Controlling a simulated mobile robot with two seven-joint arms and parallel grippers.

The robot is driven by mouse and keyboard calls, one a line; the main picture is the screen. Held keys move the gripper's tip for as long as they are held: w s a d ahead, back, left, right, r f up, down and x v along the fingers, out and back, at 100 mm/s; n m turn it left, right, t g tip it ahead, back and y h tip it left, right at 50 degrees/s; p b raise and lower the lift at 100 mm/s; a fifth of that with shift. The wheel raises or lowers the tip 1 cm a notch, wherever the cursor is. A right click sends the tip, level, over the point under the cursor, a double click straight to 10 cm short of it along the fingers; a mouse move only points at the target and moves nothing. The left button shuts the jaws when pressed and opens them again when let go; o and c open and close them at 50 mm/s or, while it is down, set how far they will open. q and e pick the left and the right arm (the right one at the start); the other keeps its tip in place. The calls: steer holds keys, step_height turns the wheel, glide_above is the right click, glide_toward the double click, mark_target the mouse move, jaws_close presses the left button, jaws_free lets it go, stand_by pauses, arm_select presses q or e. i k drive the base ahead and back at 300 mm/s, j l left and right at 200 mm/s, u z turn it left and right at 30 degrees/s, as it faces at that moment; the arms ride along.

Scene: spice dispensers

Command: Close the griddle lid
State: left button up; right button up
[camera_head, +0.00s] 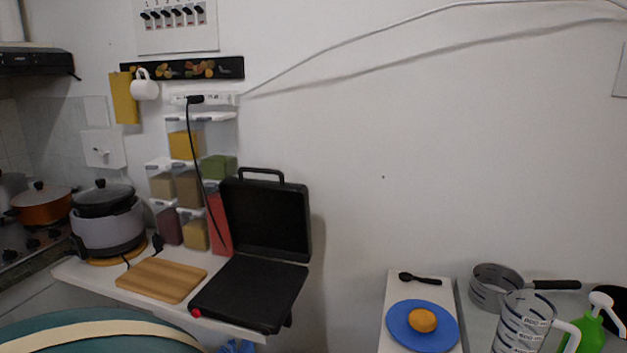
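A black griddle (248,292) stands on the white shelf at centre left, with its flat plate facing up. Its lid (268,219) is open, standing upright and leaning slightly back towards the wall. The lid's handle (261,172) is at the top edge. A red knob or light (196,313) shows at the front left corner of the base. The cooking plate looks bare. Neither of my grippers is in view, and nothing touches the griddle lid.
Spice dispensers (190,185) stand left of the lid. A wooden board (161,280) and a rice cooker (107,222) share the shelf (85,277). A black cord hangs from the power strip (214,99). A blue plate (407,338) with a yellow-orange round item lies at the right.

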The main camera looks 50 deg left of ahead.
mark_target(266, 218)
steer(key=u, duration=1.9)
steer(key=j+z, duration=0.2)
steer(key=j, duration=0.3)
steer(key=i, duration=0.05)
